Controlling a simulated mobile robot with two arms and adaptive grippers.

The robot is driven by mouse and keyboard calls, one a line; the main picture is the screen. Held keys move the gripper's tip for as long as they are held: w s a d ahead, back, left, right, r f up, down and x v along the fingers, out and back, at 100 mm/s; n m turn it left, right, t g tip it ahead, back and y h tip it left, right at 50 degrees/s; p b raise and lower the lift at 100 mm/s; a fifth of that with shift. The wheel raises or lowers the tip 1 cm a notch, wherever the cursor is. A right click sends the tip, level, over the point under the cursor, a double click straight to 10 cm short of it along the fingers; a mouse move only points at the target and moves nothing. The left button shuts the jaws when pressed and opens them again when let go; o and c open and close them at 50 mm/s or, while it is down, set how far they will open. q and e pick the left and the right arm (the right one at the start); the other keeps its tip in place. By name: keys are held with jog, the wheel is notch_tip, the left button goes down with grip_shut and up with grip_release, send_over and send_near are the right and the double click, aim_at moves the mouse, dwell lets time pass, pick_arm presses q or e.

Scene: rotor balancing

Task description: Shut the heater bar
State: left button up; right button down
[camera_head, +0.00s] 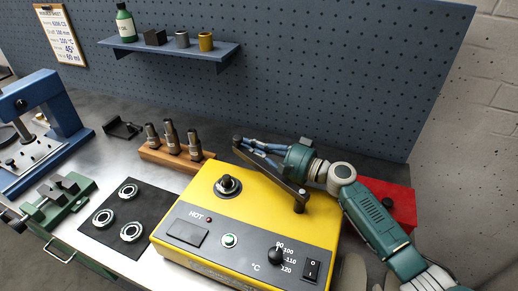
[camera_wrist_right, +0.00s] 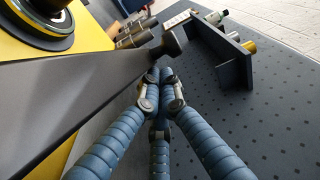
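The yellow heater (camera_head: 205,215) stands on the bench with a HOT lamp, a dial and a switch on its sloped front. A round dark seat with a central post (camera_head: 228,186) is on its top. The dark heater bar (camera_head: 270,172) runs slantwise over the back right of the top, clear of the post. Its knobbed end (camera_wrist_right: 174,42) shows in the right wrist view. My right gripper (camera_head: 248,146) is behind the bar near that end. Its blue fingers (camera_wrist_right: 160,78) converge with nothing seen between them. I cannot tell whether they touch the bar. My left gripper is out of view.
A wooden block (camera_head: 165,158) with several dark plugs stands left of the heater. A black mat (camera_head: 110,250) holds three rings. A red box (camera_head: 402,206) is behind my right arm. A pegboard with a shelf (camera_head: 175,52) rises behind the bench.

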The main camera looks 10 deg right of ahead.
aim_at(238, 152)
jog(key=a+b, duration=0.1)
jog(key=s+a+n+g+y+b, duration=0.1)
jog(key=a+n+g+b, duration=0.1)
jog(key=shift+s+a+f+y, duration=0.2)
jog(key=shift+s+f+y, duration=0.05)
jog(key=shift+f+y, duration=0.15)
jog(key=shift+s+a+r+g, duration=0.15)
jog(key=shift+a+g, duration=0.05)
jog(key=shift+g, duration=0.1)
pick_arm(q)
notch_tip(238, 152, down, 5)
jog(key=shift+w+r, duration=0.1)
pick_arm(e)
jog(key=shift+s+r, duration=0.1)
jog(key=shift+r, duration=0.1)
